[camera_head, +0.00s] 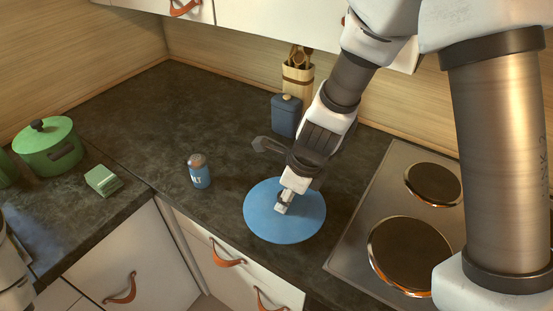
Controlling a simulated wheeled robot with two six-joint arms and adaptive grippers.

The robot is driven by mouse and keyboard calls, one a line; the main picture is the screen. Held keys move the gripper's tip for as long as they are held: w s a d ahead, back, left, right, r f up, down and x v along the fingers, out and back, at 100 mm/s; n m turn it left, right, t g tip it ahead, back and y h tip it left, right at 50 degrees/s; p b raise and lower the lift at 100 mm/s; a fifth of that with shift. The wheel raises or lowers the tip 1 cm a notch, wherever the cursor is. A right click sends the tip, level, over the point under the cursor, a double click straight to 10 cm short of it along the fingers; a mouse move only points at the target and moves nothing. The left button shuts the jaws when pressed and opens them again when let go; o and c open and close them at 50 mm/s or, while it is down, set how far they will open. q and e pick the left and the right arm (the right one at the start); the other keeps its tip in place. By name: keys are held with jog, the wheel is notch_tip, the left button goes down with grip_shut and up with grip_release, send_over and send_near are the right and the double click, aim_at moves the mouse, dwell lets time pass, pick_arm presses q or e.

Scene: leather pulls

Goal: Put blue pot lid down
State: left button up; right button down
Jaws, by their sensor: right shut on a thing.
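The blue pot lid (262,222) is a flat blue disc over the dark counter, left of the hob. My right gripper (284,204) comes down from the upper right and is shut on the lid near its middle. The fingers hide the part that they hold. I cannot tell whether the lid touches the counter or is held a little above it. Part of my left arm shows at the lower left edge, but its gripper is not in view.
A stove hob (345,245) with round plates lies right of the lid. A blue shaker (199,172) stands to the left. A blue canister (286,117) and a utensil holder (297,82) stand behind. A green pot (48,148) and a green block (103,180) are at the far left.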

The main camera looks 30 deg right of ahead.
jog(key=w+p, duration=0.1)
jog(key=w+d+p, duration=0.1)
jog(key=w, duration=0.1)
jog(key=w+d+p, duration=0.1)
jog(key=w, duration=0.1)
jog(key=shift+w+d+p, duration=0.15)
jog(key=shift+p, duration=0.2)
jog(key=shift+w+d+f+p, duration=0.15)
jog(key=shift+w+d+p, duration=0.1)
jog(key=shift+w+p, duration=0.15)
notch_tip(320, 180, down, 4)
jog(key=b, duration=0.3)
jog(key=shift+f+b, duration=0.1)
jog(key=shift+b, duration=0.25)
pick_arm(q)
notch_tip(320, 180, up, 2)
jog(key=shift+a+r, duration=0.1)
jog(key=shift+r, duration=0.1)
pick_arm(e)
jog(key=c, duration=0.8)
grip_release()
